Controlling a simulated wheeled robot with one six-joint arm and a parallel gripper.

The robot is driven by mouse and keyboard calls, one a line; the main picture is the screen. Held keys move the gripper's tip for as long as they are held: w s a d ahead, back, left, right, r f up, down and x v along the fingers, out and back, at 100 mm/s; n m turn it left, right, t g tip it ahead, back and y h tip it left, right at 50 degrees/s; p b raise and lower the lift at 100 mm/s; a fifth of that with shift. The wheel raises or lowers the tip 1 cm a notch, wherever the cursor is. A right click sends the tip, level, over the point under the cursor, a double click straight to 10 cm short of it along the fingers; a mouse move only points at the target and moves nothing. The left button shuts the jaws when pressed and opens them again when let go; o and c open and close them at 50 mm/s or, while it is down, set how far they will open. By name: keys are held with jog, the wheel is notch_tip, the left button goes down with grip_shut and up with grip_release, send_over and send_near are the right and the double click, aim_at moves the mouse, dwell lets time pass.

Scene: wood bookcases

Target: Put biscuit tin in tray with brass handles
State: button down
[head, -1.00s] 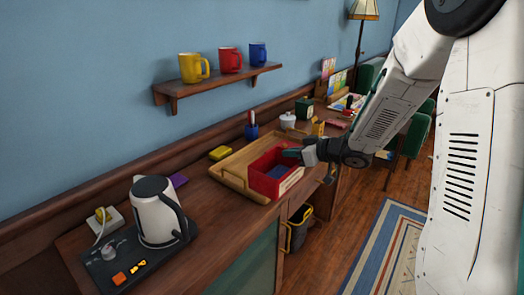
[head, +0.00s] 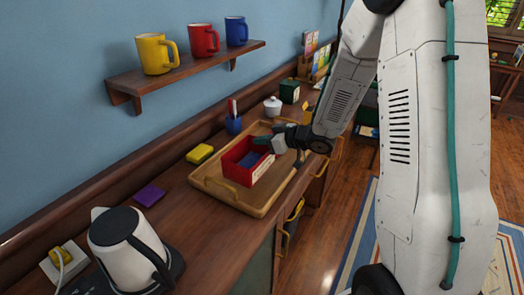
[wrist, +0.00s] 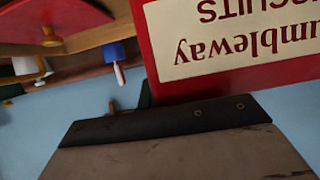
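The biscuit tin (head: 245,172) is a red open-topped box with a cream label and something blue inside. It is over the tray with brass handles (head: 270,203), a wooden tray on the counter; I cannot tell whether its bottom touches the tray floor. A brass handle (head: 220,188) shows at the tray's left end. My gripper (head: 268,143) is at the tin's far right side and appears shut on its upper edge. In the wrist view the tin (wrist: 215,80) fills the upper right, its lettering upside down, against one finger (wrist: 180,150). The other finger is hidden.
A blue pen cup (head: 234,124), a white jar (head: 272,106) and a yellow block (head: 199,153) stand behind the tray. A purple block (head: 149,195) and a kettle (head: 128,245) are to the left. A wall shelf (head: 190,73) with mugs is above.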

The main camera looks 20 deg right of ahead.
jog(key=shift+f, duration=2)
jog(key=shift+f, duration=0.1)
jog(key=c, duration=1.7)
grip_release()
jog(key=shift+s, duration=0.1)
